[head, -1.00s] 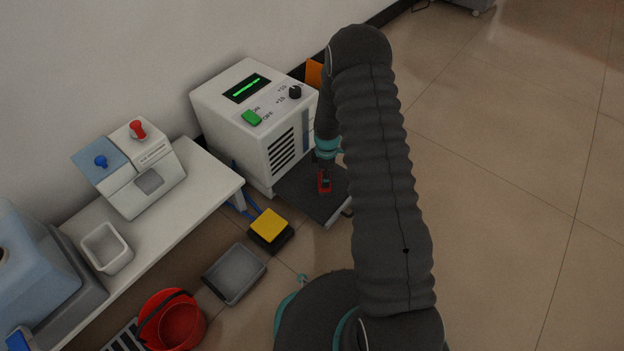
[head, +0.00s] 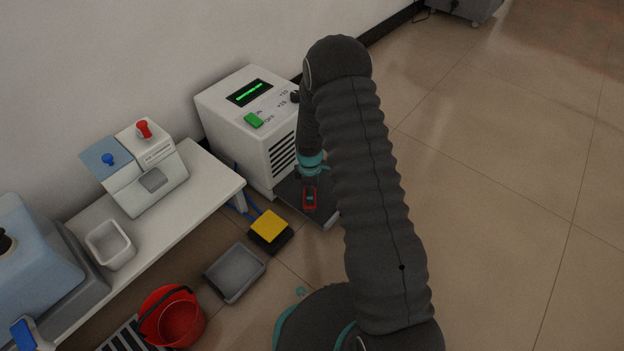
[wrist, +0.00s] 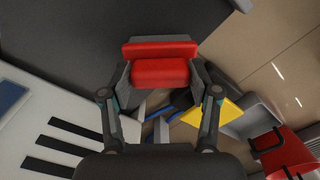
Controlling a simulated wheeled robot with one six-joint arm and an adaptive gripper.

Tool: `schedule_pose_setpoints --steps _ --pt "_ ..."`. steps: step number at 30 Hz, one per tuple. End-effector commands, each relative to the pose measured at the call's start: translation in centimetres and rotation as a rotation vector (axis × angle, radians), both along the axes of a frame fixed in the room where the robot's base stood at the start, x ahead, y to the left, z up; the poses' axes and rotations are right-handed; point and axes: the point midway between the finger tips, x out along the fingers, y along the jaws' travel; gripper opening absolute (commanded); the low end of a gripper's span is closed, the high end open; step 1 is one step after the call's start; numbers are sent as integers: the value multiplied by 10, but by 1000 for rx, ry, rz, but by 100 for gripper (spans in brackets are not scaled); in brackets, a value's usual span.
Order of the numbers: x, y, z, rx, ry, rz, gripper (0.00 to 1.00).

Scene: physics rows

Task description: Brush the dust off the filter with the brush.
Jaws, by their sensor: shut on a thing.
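My gripper (head: 310,188) is shut on a red block-like thing, which I take to be the brush (head: 310,200). In the wrist view the brush (wrist: 160,72) sits crosswise between the two fingertips (wrist: 160,84); its bristles do not show. A dark grey flat panel (head: 290,191), perhaps the filter, extends from the foot of the white machine (head: 240,150). The panel also fills the upper left of the wrist view (wrist: 60,35). The brush is over the panel; I cannot tell whether they touch. No dust can be made out. My arm hides part of the panel and machine.
A yellow-topped black pedal (head: 269,228), a grey tray (head: 235,285) and a red bucket (head: 180,322) stand on the floor left of my arm. A white bench (head: 200,190) with devices runs along the wall. The floor to the right is clear.

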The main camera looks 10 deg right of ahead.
Motion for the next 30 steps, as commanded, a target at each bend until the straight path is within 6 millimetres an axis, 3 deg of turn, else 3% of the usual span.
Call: schedule_pose_setpoints --steps 1,18,30 --pt "2 0 20 0 -7 0 24" --pt "1 1 69 0 -3 2 24" --pt "1 1 75 0 -3 2 24"
